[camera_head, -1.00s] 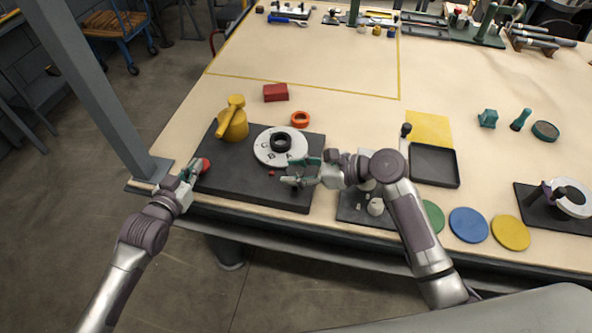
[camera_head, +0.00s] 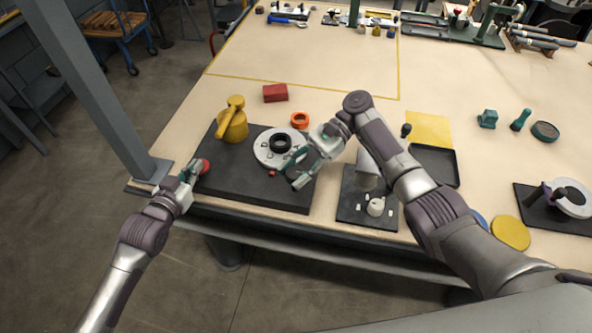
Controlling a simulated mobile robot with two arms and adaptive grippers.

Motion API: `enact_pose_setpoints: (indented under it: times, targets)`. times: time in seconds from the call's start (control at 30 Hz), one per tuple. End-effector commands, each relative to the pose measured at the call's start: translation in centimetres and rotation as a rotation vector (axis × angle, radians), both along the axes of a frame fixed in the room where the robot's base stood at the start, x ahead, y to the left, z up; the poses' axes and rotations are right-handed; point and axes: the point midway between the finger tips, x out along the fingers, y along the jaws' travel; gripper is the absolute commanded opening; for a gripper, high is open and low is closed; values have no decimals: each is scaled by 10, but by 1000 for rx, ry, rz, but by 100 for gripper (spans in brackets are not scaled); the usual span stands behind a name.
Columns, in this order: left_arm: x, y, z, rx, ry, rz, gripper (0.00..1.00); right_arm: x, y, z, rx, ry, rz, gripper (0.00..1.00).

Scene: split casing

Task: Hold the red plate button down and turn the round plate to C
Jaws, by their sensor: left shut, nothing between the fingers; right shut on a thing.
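The white round plate (camera_head: 263,148), with a black ring hub (camera_head: 280,143), sits on a dark base (camera_head: 240,184). Its letters are too small to read surely now. A small red mark (camera_head: 272,173) is on the base in front of it. The red plate button (camera_head: 204,166) is at the base's left edge. My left gripper (camera_head: 194,169) is shut and empty, its fingertips against the button; how far down the button is, I cannot tell. My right gripper (camera_head: 293,171) is shut at the plate's front right edge, on the round plate, and hides part of it.
An orange ring (camera_head: 300,119) and a red block (camera_head: 275,92) lie behind. A dark fixture (camera_head: 360,212) and black tray (camera_head: 436,162) are to the right.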

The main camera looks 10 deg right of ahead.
Motion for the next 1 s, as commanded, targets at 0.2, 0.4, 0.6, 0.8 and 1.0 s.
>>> enact_pose_setpoints:
  times: [0.2, 0.4, 0.6, 0.8, 1.0]
  targets:
    - [-3, -1, -10, 3, 21, -1, 0, -5, 5, -4, -2, 14, 151, 8]
    - [-3, -1, -10, 3, 21, -1, 0, -6, 6, -4, 1, 16, 239, 8]
    - [-3, -1, -10, 4, 21, 0, 0, -5, 3, -4, -2, 13, 272, 8]
    - [-3, 0, -10, 5, 22, 0, 0, -3, 0, -4, -7, 9, 277, 8]
    - [-3, 1, -10, 6, 21, 2, 0, -2, -2, -3, -9, 7, 274, 8]
